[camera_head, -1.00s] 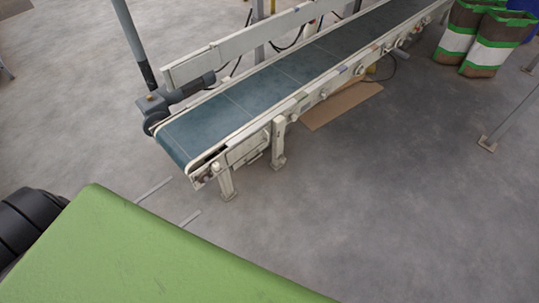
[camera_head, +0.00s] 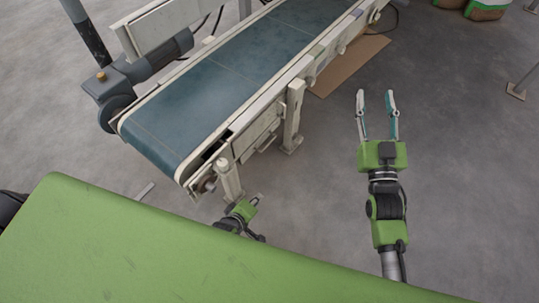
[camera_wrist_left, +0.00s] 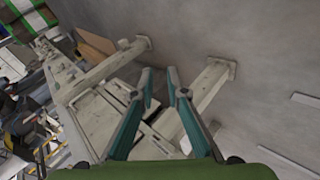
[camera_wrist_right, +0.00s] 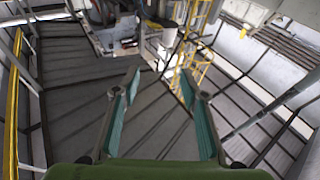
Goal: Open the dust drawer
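The dust drawer appears to be the pale box front with a small handle (camera_head: 258,138), low on the side of the conveyor near its close end, between two legs. It looks shut. In the left wrist view the pale box side (camera_wrist_left: 105,115) shows beyond my fingers. My left gripper (camera_head: 257,198) is low beside the near conveyor leg, partly hidden by my green body; its fingers (camera_wrist_left: 160,72) are apart and empty, not visibly touching the drawer. My right gripper (camera_head: 376,98) is open and empty over the floor to the right of the conveyor.
The conveyor belt (camera_head: 215,85) runs up to the right, with a dark motor (camera_head: 150,68) at its left. A cardboard sheet (camera_head: 348,62) lies on the floor behind the right side. Green and brown bags (camera_head: 487,8) stand at the top right.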

